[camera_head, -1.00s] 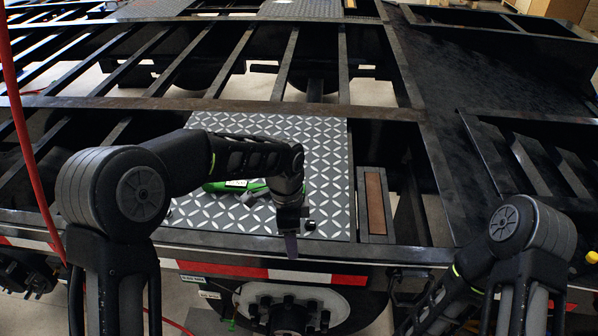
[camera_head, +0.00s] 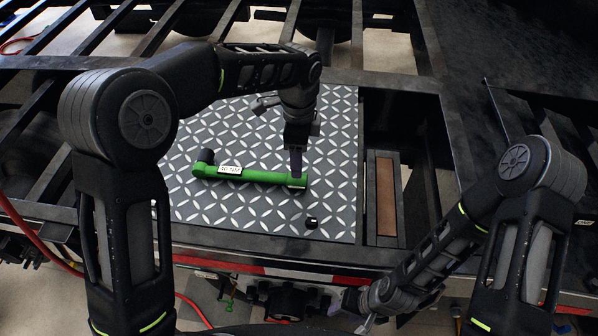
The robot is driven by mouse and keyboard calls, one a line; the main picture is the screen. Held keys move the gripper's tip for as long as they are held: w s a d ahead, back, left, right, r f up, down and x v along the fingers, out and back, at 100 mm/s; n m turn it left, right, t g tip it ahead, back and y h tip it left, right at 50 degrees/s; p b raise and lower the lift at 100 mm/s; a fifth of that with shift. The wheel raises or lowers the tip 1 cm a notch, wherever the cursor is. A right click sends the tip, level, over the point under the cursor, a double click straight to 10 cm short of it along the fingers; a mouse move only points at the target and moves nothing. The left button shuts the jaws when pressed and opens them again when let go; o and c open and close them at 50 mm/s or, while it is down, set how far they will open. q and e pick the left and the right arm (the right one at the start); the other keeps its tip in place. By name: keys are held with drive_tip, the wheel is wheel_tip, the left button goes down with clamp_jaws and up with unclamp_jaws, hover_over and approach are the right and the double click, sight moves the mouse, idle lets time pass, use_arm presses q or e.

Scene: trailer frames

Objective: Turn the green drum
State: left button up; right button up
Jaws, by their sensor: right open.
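No green drum as such shows in the head view. The green thing there is a long tool (camera_head: 245,174) with a white label and a dark angled head at its left end. It lies on the patterned metal plate. My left gripper (camera_head: 296,172) points down at the tool's right end, seen edge-on. I cannot tell whether it touches the tool or how wide its jaws are. My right gripper (camera_head: 350,312) is open, low at the front below the trailer's edge, right of a dark hub (camera_head: 287,302) that is partly hidden.
The patterned plate (camera_head: 335,205) is mostly clear, with a small black cylinder (camera_head: 311,222) near its front edge. A slot with a brown strip (camera_head: 385,195) lies to the right. Black frame beams and open gaps surround the plate. A red hose (camera_head: 35,240) runs at the left.

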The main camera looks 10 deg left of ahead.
sight(297, 181)
use_arm(q)
drive_tip(key=shift+f+p, duration=1)
drive_tip(key=shift+f, duration=2.95)
drive_tip(key=shift+c, duration=0.2)
clamp_jaws()
drive_tip(key=shift+w, duration=0.1)
drive_tip(key=shift+w+g, duration=0.1)
drive_tip(key=shift+g, duration=0.3)
drive_tip(key=shift+g+b, duration=0.3)
